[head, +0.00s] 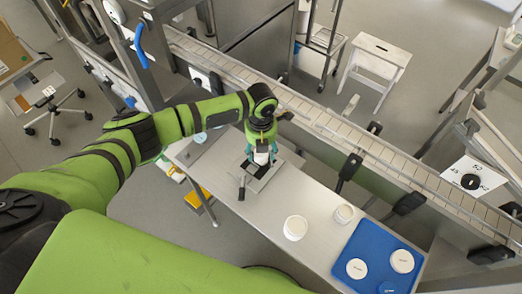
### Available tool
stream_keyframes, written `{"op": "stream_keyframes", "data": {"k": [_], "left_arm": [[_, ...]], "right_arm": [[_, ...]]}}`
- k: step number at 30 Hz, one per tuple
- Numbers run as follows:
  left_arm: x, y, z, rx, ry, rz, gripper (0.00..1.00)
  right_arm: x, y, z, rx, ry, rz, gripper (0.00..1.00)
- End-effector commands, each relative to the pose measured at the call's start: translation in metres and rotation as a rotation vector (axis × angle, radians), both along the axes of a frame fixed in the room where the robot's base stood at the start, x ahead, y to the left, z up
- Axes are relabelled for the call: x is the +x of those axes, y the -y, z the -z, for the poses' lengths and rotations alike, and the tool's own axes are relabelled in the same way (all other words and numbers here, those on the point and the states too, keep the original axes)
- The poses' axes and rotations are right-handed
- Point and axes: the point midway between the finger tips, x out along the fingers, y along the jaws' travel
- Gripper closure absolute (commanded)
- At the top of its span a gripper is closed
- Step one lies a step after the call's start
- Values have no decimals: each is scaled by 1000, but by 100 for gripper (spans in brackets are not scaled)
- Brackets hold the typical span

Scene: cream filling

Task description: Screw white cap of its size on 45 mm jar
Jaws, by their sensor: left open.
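My left gripper (261,150) points down over a small metal fixture (267,181) on the steel table; its fingers are open. A small white object (262,158) shows between or just below the fingers; I cannot tell whether it is a jar or a cap, or whether the fingers touch it. A larger white jar (295,228) and a smaller white jar (344,214) stand to the right. White caps (357,268) and (402,261) lie on a blue tray, with a blue cap (388,288) at its near edge. I cannot read the sizes. My right gripper is not in view.
The blue tray (372,239) takes up the table's right end. A conveyor (340,130) with a rail and black brackets runs behind the steel table (318,200). A grey round item (200,138) lies at the table's left end. The table's front middle is clear.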

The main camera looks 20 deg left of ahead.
Motion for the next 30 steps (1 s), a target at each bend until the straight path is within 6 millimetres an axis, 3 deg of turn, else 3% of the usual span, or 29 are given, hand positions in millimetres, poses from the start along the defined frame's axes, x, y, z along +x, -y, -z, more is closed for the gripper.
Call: {"op": "stream_keyframes", "data": {"k": [8, 15, 26, 30], "left_arm": [[-1, 1, -2, -1, -2, -197, 39], [0, 0, 0, -1, -1, -477, 39], [0, 0, 0, 0, 0, -520, 39], [-1, 0, 0, 0, -2, -697, 39]], "right_arm": [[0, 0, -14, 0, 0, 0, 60], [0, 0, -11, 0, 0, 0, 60], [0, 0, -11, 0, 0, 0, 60], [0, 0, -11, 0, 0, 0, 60]]}}
